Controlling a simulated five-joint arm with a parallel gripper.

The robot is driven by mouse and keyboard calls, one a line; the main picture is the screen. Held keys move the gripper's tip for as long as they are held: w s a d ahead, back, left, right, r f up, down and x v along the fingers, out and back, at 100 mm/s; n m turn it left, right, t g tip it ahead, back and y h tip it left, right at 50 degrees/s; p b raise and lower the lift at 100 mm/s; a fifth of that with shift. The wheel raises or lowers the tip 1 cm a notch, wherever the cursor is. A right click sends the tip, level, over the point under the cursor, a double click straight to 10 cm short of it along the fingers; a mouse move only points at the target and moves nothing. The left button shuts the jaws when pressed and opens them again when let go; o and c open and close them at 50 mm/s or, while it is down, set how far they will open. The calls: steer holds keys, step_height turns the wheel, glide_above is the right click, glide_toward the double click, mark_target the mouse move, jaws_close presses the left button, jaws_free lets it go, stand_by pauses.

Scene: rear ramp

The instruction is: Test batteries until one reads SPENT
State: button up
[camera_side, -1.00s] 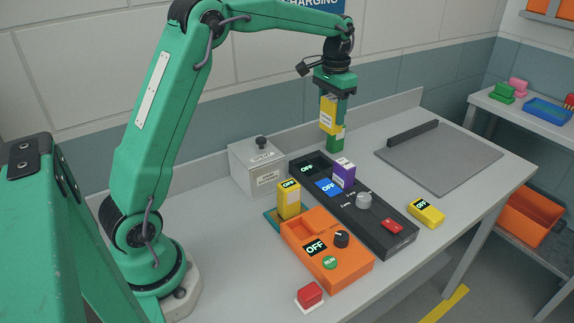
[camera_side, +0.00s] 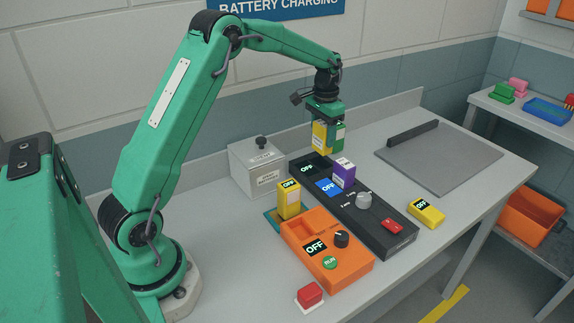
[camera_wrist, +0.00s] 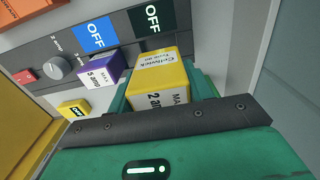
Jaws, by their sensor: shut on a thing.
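My gripper (camera_side: 328,136) is shut on a yellow battery (camera_side: 319,137) and holds it above the far end of the dark charger panel. In the wrist view the held battery (camera_wrist: 160,82) shows a white label. A purple battery (camera_side: 344,173) stands in the dark panel (camera_side: 378,231), beside a blue OFF screen (camera_side: 327,187). A yellow battery (camera_side: 289,200) with an OFF display stands upright on a teal pad behind the orange tester. Another yellow battery (camera_side: 426,212) with an OFF display lies right of the panel. The orange tester (camera_side: 345,282) has an OFF screen, a black knob and a green RUN button.
A grey box (camera_side: 256,168) with a black knob stands left of the panel. A red button (camera_side: 310,295) is at the table's front. A grey plate (camera_side: 445,160) with a dark bar lies at the right. A side shelf holds a blue tray (camera_side: 548,111).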

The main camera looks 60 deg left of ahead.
mark_target(321, 154)
steer(key=shift+f, duration=0.2)
steer(key=shift+f, duration=0.25)
steer(key=shift+f, duration=2.95)
steer(key=shift+f, duration=0.3)
steer(key=o, duration=1.4)
steer(key=shift+f, duration=0.1)
steer(key=shift+r, duration=3.95)
steer(key=shift+r, duration=0.1)
